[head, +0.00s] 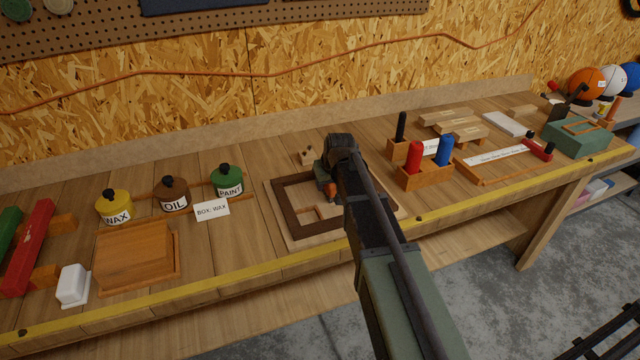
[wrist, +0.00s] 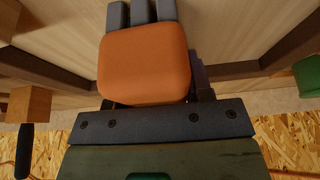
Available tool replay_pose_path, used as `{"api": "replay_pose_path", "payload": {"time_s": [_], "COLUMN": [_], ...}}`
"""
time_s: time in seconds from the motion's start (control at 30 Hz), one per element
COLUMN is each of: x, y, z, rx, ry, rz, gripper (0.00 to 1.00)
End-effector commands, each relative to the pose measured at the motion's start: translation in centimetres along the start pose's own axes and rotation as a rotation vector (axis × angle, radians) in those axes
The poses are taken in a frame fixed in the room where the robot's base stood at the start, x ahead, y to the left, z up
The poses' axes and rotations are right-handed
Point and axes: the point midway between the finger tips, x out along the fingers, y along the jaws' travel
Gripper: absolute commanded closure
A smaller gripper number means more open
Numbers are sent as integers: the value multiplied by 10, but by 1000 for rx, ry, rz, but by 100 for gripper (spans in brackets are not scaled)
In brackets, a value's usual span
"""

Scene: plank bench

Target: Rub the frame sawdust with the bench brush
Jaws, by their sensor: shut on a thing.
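My gripper (head: 327,189) is over the dark brown wooden frame (head: 284,212), which lies flat on a pale board on the bench. It is shut on an orange block with rounded corners, which I take as the bench brush (wrist: 145,65). A small orange part of it also shows below my gripper in the head view. Grey strips stick out past the orange block in the wrist view. The frame's dark rails (wrist: 245,75) show on both sides of it. I cannot make out sawdust, and cannot tell whether the brush touches the surface.
Left of the frame stand green (head: 227,181), brown (head: 172,195) and yellow (head: 115,207) cans, with a label card (head: 212,211) and a wooden box (head: 134,257). A small wooden block (head: 307,157) sits behind.

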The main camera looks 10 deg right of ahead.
Motion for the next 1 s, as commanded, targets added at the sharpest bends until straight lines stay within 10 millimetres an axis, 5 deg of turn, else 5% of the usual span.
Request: {"api": "replay_pose_path", "payload": {"time_s": [0.27,0.6,1.0], "x": [0,3,-11], "y": [8,41,42], "z": [0,1,-4], "rx": [0,0,-1], "ry": [0,-1,-1], "rz": [1,1,1], "gripper": [76,80,79]}}
